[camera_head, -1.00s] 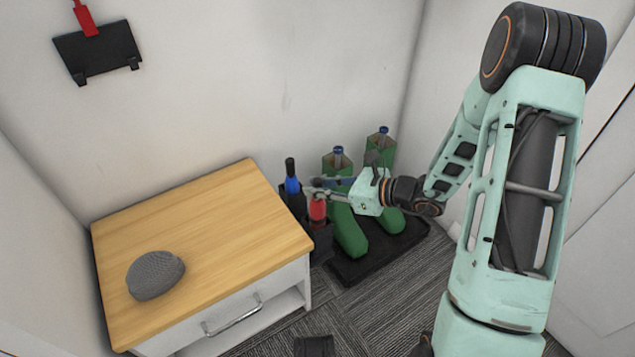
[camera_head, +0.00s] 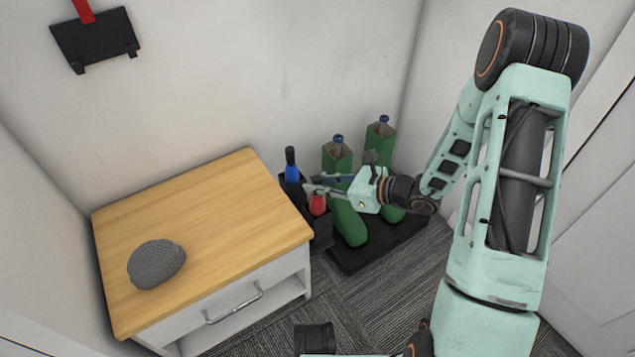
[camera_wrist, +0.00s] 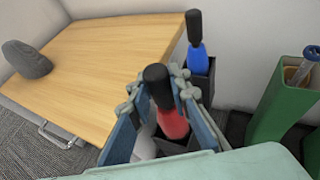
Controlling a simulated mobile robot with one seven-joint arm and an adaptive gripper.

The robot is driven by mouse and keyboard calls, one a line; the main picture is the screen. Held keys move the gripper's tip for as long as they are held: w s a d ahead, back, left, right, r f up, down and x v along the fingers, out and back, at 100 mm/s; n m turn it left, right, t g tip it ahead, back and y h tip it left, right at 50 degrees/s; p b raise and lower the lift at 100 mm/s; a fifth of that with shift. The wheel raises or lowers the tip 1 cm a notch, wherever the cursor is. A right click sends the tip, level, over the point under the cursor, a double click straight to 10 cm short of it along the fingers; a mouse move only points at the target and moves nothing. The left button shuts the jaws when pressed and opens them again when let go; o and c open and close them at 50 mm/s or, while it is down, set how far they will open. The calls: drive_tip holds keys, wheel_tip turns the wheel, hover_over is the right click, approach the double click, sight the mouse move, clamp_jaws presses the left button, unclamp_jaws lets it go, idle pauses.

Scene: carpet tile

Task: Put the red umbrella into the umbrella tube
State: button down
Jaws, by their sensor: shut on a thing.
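The red umbrella (camera_head: 317,204) is upright, with a black handle that shows in the wrist view (camera_wrist: 172,124). My gripper (camera_head: 313,189) is shut on it near the handle, with a finger on each side in the wrist view (camera_wrist: 160,88). A black square umbrella tube (camera_head: 321,232) stands directly under the red part. In the wrist view its dark rim (camera_wrist: 200,150) shows around the red part, whose lower end is hidden in the tube. A blue umbrella (camera_head: 292,184) with a black handle stands in a neighbouring dark tube, behind and to the left.
A wooden-topped cabinet (camera_head: 215,215) with a grey, rounded object (camera_head: 156,264) stands close to the left of the tubes. Carpet (camera_head: 385,300) in front is mostly free.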

drive_tip(key=c, duration=1.7)
unclamp_jaws()
drive_tip(key=shift+d, duration=0.1)
